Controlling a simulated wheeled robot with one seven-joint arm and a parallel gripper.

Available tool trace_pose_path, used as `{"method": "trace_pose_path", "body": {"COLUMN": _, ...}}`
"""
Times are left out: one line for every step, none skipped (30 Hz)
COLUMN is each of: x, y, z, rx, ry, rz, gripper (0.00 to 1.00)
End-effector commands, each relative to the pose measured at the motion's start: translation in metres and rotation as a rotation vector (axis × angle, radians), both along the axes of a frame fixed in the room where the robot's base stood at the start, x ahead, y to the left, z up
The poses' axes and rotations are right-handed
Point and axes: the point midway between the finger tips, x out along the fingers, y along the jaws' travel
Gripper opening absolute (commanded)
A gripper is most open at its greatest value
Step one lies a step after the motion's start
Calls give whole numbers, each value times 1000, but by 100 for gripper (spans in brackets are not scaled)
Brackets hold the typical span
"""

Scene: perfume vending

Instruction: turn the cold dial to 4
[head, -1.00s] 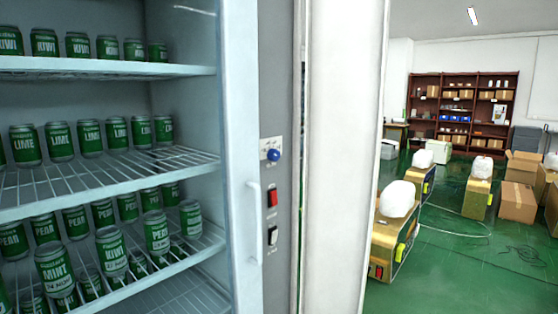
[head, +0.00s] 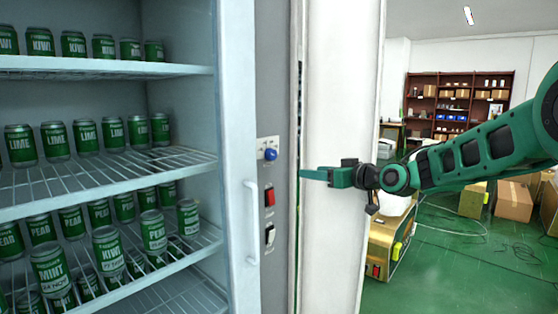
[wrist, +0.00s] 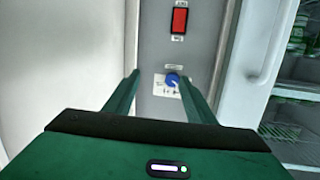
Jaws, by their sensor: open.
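The cold dial (head: 270,154) is a small blue knob on a white marked plate, on the grey strip right of the fridge door. In the wrist view the dial (wrist: 172,80) shows between my two fingers, beyond their tips. Its markings are too small to read. My green gripper (head: 303,174) reaches in from the right in the head view, a little right of and lower than the dial. In the wrist view my gripper (wrist: 160,76) is open and empty, with no visible contact with the dial.
The fridge door handle (head: 252,222) stands out on the left. A white pillar (head: 335,90) is just right of the strip. Shelves hold several green cans (head: 108,250).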

Motion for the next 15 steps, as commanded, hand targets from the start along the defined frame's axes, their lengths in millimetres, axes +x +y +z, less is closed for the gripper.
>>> {"method": "trace_pose_path", "body": {"x": 5, "y": 18, "z": 6, "rx": 31, "ry": -34, "rz": 29, "gripper": 50}}
{"method": "trace_pose_path", "body": {"x": 7, "y": 25, "z": 11, "rx": 48, "ry": -54, "rz": 41, "gripper": 50}}
{"method": "trace_pose_path", "body": {"x": 9, "y": 33, "z": 16, "rx": 68, "ry": -76, "rz": 54, "gripper": 50}}
{"method": "trace_pose_path", "body": {"x": 9, "y": 38, "z": 19, "rx": 81, "ry": -87, "rz": 63, "gripper": 50}}
{"method": "trace_pose_path", "body": {"x": 10, "y": 43, "z": 22, "rx": 92, "ry": -98, "rz": 70, "gripper": 50}}
{"method": "trace_pose_path", "body": {"x": 11, "y": 47, "z": 25, "rx": 101, "ry": -107, "rz": 76, "gripper": 50}}
{"method": "trace_pose_path", "body": {"x": 12, "y": 49, "z": 26, "rx": 106, "ry": -112, "rz": 79, "gripper": 50}}
{"method": "trace_pose_path", "body": {"x": 13, "y": 51, "z": 27, "rx": 110, "ry": -116, "rz": 81, "gripper": 50}}
{"method": "trace_pose_path", "body": {"x": 15, "y": 53, "z": 27, "rx": 112, "ry": -118, "rz": 82, "gripper": 50}}
{"method": "trace_pose_path", "body": {"x": 17, "y": 55, "z": 27, "rx": 113, "ry": -119, "rz": 82, "gripper": 50}}
{"method": "trace_pose_path", "body": {"x": 19, "y": 57, "z": 28, "rx": 112, "ry": -119, "rz": 83, "gripper": 50}}
{"method": "trace_pose_path", "body": {"x": 22, "y": 61, "z": 27, "rx": 112, "ry": -119, "rz": 83, "gripper": 50}}
{"method": "trace_pose_path", "body": {"x": 25, "y": 64, "z": 28, "rx": 112, "ry": -119, "rz": 83, "gripper": 50}}
{"method": "trace_pose_path", "body": {"x": 29, "y": 68, "z": 28, "rx": 112, "ry": -119, "rz": 83, "gripper": 50}}
{"method": "trace_pose_path", "body": {"x": 34, "y": 72, "z": 27, "rx": 111, "ry": -118, "rz": 82, "gripper": 50}}
